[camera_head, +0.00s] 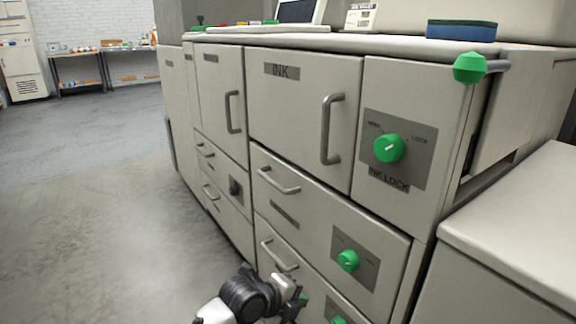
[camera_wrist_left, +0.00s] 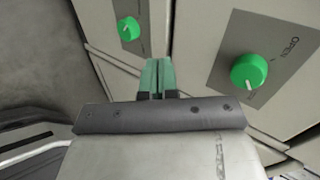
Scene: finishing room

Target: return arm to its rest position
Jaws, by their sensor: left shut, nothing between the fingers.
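My left gripper (camera_head: 301,297) is low at the bottom of the head view, in front of the lower drawers of a grey machine (camera_head: 300,100). In the left wrist view its green fingertips (camera_wrist_left: 158,76) are together with nothing between them. They point toward the machine's front, between two green knobs. One knob (camera_wrist_left: 248,71) is on the right beside the word OPEN, and a smaller one (camera_wrist_left: 128,29) is at upper left. I cannot tell whether the fingertips touch the machine. My right gripper is in neither view.
The INK door handle (camera_head: 331,129) and drawer handles (camera_head: 278,181) stick out from the front. The green INK LOCK knob (camera_head: 389,148) is at upper right. A light grey cabinet (camera_head: 515,225) stands at lower right. The floor (camera_head: 90,200) on the left is clear.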

